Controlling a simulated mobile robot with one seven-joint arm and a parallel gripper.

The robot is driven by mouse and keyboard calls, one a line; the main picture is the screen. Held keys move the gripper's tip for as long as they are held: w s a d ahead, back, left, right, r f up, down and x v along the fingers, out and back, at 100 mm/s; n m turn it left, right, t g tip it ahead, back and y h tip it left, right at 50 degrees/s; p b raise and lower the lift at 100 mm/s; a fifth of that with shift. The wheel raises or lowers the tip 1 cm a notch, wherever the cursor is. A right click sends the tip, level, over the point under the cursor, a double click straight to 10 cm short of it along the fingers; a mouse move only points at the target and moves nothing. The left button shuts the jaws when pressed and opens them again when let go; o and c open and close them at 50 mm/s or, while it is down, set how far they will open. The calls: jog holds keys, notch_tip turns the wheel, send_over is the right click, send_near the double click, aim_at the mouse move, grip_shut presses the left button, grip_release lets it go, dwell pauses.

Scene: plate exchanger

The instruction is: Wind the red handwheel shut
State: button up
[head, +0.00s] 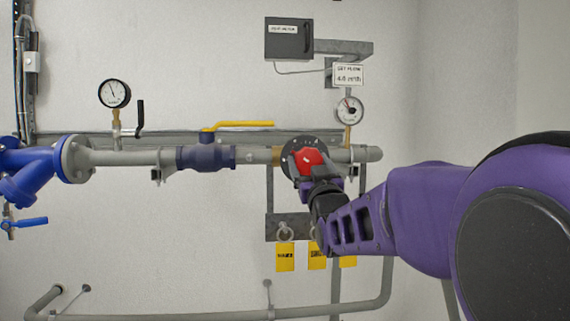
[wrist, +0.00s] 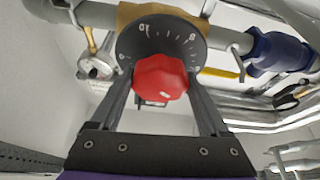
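The red handwheel (head: 311,160) is a faceted knob on a round dark dial plate on the grey pipe. In the wrist view the red handwheel (wrist: 160,77) sits in the middle, in front of the dial (wrist: 160,35) with white marks and numbers. My gripper (head: 308,167) is at the handwheel, with one finger on each side of it. In the wrist view the fingers of my gripper (wrist: 159,82) straddle the knob closely. I cannot tell whether they touch it. The knob's far side is hidden.
A blue valve with a yellow lever (head: 245,124) is on the pipe to the left. A gauge (head: 350,110) with a flow sign (head: 348,74) stands above right. Another gauge (head: 114,94) is at the left. Yellow tags (head: 285,256) hang below. A low pipe (head: 220,318) runs along the bottom.

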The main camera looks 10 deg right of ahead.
jog(key=c, duration=0.5)
jog(key=shift+c, duration=0.2)
jog(key=shift+m, duration=0.3)
